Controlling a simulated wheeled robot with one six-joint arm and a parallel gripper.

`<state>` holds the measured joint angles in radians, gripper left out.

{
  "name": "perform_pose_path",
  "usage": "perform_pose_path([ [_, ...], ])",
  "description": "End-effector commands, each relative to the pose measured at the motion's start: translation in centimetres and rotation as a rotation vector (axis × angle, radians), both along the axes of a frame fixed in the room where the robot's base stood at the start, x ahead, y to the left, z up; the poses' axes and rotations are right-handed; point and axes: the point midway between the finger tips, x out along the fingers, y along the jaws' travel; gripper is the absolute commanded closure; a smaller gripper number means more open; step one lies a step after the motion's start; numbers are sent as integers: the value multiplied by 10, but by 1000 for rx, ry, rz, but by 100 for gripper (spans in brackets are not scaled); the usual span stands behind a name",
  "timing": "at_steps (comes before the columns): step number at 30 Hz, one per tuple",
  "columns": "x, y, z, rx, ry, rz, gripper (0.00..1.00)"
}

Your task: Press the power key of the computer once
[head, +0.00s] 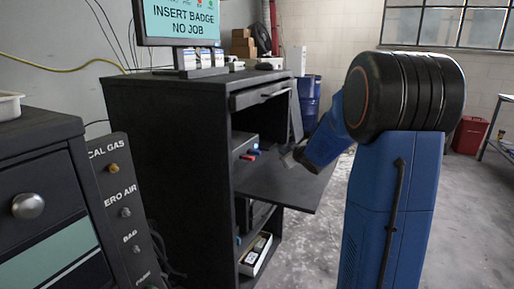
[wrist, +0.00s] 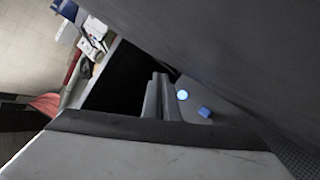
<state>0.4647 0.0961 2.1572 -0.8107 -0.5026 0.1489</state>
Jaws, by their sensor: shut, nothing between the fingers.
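The computer (head: 241,146) is a dark box in the middle compartment of the black cabinet. Its power key (head: 256,147) shows as a small lit blue spot. In the wrist view the power key (wrist: 182,95) is a glowing round button on the computer's dark face (wrist: 223,112). A blue square port or plug (wrist: 204,111) is beside it. My gripper (head: 290,159) is at the cabinet's opening, to the right of the computer. Its shut, empty fingers (wrist: 162,92) point toward the face, just left of the key in the wrist view. Contact cannot be told.
The cabinet (head: 168,160) has a pulled-out shelf (head: 290,188) under my gripper. A red item (head: 250,156) is by the computer's front. A monitor (head: 181,20) stands on top. A lower compartment holds a white tray (head: 258,262).

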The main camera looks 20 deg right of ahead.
Motion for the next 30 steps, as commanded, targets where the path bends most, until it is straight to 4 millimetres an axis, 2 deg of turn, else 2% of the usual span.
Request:
perform_pose_path([
  [7, 12, 10, 0, 0, 0, 1, 100],
  [21, 55, 43, 0, -1, 1, 1, 100],
  [30, 68, 53, 0, 0, 0, 0, 100],
])
